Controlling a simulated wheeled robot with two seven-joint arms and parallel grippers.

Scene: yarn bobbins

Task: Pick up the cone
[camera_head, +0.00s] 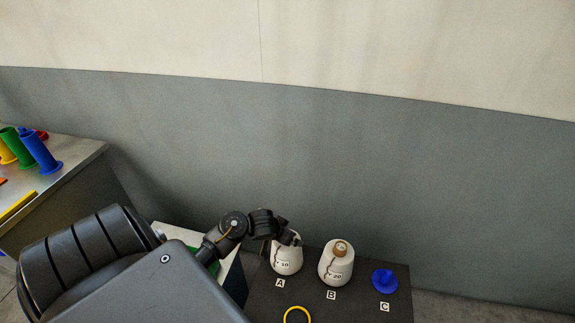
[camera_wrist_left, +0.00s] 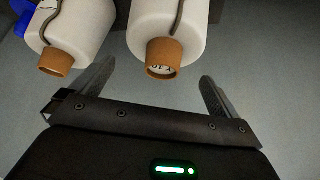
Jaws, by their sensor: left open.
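A white yarn cone marked 10 (camera_head: 286,259) stands at label A on a dark board. A second white cone marked 20 (camera_head: 336,265), with a brown tip, stands at label B. My left gripper (camera_head: 289,238) is at the top of the cone at A and partly hides it. In the left wrist view, my left gripper (camera_wrist_left: 157,72) is open, with the brown-tipped cone at A (camera_wrist_left: 168,28) between and just beyond its fingers. I cannot tell if they touch. The cone at B (camera_wrist_left: 68,35) is to the left there. My right gripper is not in view.
A blue spool holder (camera_head: 384,281) stands at label C. A yellow ring (camera_head: 297,315) lies on the dark board (camera_head: 355,305) in front. A metal table (camera_head: 85,158) at left holds coloured spools, including a blue one (camera_head: 41,152). A grey wall rises behind.

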